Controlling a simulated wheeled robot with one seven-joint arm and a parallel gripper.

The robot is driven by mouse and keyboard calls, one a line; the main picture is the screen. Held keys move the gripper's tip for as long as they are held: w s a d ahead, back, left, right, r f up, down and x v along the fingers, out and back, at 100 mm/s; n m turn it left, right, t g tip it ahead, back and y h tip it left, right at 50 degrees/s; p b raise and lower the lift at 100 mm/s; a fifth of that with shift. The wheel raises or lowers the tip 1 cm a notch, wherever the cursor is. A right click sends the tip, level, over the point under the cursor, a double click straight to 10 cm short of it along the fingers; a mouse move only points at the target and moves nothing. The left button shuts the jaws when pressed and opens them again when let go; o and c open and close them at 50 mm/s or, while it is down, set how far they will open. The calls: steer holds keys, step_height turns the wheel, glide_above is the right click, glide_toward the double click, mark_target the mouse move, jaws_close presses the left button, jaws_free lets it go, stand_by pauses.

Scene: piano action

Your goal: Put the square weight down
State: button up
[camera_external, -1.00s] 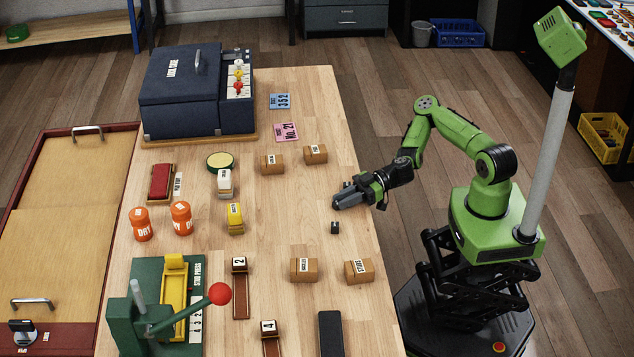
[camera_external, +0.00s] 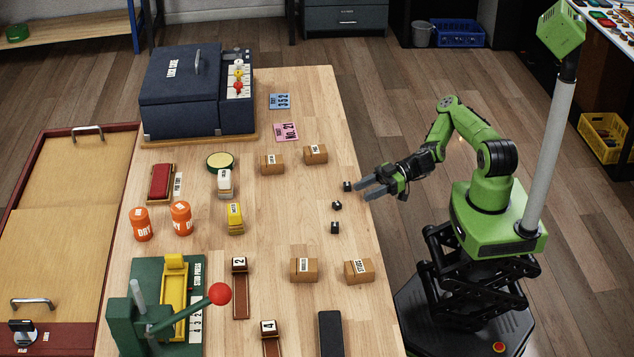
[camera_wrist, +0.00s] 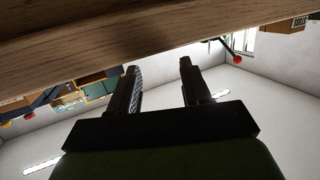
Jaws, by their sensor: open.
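Three small black weights stand in a loose row near the table's right edge in the external view: a far one (camera_external: 347,186), a middle one (camera_external: 337,205) and a near one (camera_external: 335,227). They are too small to tell which is the square weight. My gripper (camera_external: 362,188) is open and empty at the right edge of the table, just right of the far weight, with its fingers pointing left. A small gap shows between the fingers and that weight. The wrist view shows both fingers (camera_wrist: 158,68) apart with nothing between them. No weight shows there.
The wooden table (camera_external: 290,215) has free room left of the weights. Small cardboard boxes stand beyond them (camera_external: 315,154) and nearer the camera (camera_external: 303,270). A green press (camera_external: 150,310) with a red-knobbed lever is at the front left. The table's edge (camera_wrist: 60,65) fills the wrist view's top.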

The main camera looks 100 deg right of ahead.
steer(key=p+v, duration=0.5)
steer(key=v, duration=0.2)
steer(key=shift+r+p, duration=0.3)
steer(key=shift+p, duration=0.1)
steer(key=shift+o, duration=0.5)
steer(key=shift+s+d+f, duration=0.1)
steer(key=shift+s+d, duration=0.05)
steer(key=shift+s, duration=0.2)
